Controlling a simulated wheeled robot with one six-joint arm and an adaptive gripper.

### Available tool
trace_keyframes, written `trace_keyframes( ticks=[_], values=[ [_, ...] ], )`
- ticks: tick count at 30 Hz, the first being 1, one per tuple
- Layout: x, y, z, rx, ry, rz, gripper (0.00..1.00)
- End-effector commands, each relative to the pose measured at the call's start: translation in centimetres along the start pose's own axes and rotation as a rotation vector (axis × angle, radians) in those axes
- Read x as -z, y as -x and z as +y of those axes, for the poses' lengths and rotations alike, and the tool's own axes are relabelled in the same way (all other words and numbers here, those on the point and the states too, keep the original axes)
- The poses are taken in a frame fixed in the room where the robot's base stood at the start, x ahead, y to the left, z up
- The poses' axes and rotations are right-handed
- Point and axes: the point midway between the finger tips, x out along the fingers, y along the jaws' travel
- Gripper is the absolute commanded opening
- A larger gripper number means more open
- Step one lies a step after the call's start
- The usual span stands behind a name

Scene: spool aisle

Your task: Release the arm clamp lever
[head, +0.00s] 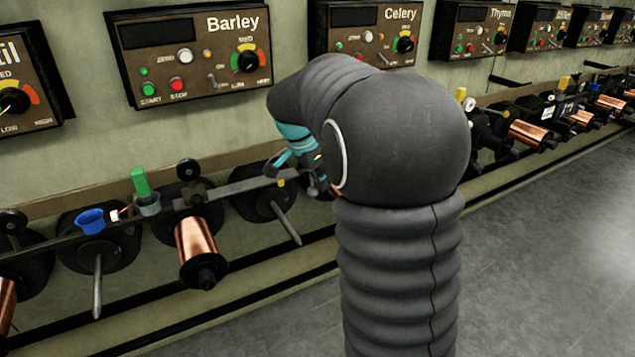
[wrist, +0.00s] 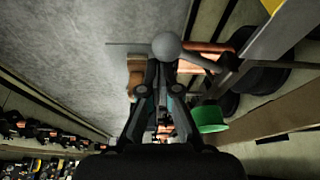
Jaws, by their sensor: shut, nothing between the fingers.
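A grey ball knob (wrist: 167,45) on a slim rod shows just past my fingertips in the wrist view. It looks like the end of the clamp lever, but I cannot tell for sure. The rod runs from the knob toward the right. My gripper (wrist: 162,72) is shut and empty, with its fingertips close below the knob; whether they touch it I cannot tell. In the head view my gripper (head: 318,178) is beside the rail under the panels, partly hidden by my arm. The lever cannot be made out there.
The Barley panel (head: 190,55) and Celery panel (head: 368,30) hang on the wall. A green round part (wrist: 208,118) is right of my fingers. Floor at right is clear.

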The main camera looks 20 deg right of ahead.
Motion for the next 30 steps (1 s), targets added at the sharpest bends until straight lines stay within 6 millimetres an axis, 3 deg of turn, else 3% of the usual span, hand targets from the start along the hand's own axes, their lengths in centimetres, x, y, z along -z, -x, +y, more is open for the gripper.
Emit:
trace_keyframes(
  ticks=[20, 25, 30],
  values=[
    [-0.2, 0.2, -0.1, 0.002, 0.001, -0.002, 0.0],
    [-0.2, 1.4, -0.2, 0.004, 0.001, -0.003, 0.0],
    [0.3, 3.8, -0.3, 0.002, -0.003, -0.002, 0.0]
  ],
)
